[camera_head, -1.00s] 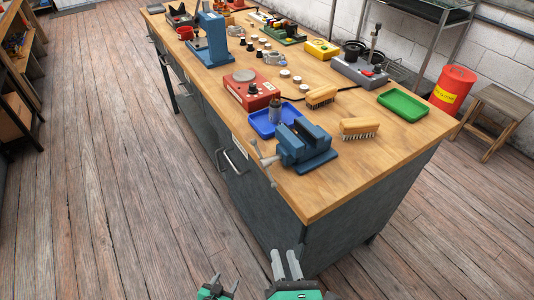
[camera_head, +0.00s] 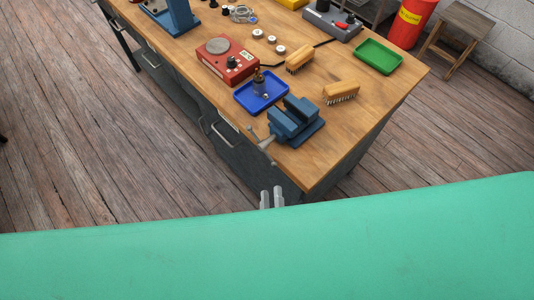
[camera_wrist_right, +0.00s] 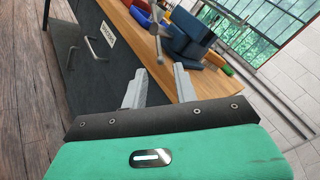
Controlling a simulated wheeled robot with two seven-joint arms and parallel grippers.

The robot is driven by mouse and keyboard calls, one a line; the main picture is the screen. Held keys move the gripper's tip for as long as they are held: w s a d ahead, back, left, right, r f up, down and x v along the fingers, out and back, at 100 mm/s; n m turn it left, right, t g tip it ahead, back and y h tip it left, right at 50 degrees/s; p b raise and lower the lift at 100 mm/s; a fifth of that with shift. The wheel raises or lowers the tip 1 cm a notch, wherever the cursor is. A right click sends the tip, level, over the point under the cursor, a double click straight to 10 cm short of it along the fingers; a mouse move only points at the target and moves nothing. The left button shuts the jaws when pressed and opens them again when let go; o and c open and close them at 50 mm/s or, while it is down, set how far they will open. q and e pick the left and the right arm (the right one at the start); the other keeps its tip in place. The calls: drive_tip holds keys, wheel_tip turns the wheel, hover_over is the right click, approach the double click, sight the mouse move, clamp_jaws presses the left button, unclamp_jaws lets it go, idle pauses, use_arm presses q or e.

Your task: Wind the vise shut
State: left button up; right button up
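The blue vise (camera_head: 297,118) stands on the near corner of the wooden bench. Its grey screw and handle bar (camera_head: 262,140) stick out past the bench edge. How wide its jaws stand is hard to tell. My right gripper (camera_head: 271,198) is in front of the bench, below and apart from the handle. In the right wrist view its fingers (camera_wrist_right: 160,84) are spread with nothing between them. The handle (camera_wrist_right: 156,32) and the vise (camera_wrist_right: 187,37) are beyond the fingertips. My left gripper is not in view.
A blue tray (camera_head: 243,99) with a small upright part stands behind the vise. Two brushes (camera_head: 341,92) (camera_head: 299,58), a red device (camera_head: 226,62) and a green tray (camera_head: 378,57) are nearby. Bench drawers with handles (camera_head: 224,134) lie below. My green arm covers the bottom of the head view.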

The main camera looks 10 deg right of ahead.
sight(269, 158)
drive_tip(key=w+p, duration=0.2)
drive_tip(key=w, duration=0.8)
drive_tip(key=shift+w+d+p, duration=0.3)
clamp_jaws()
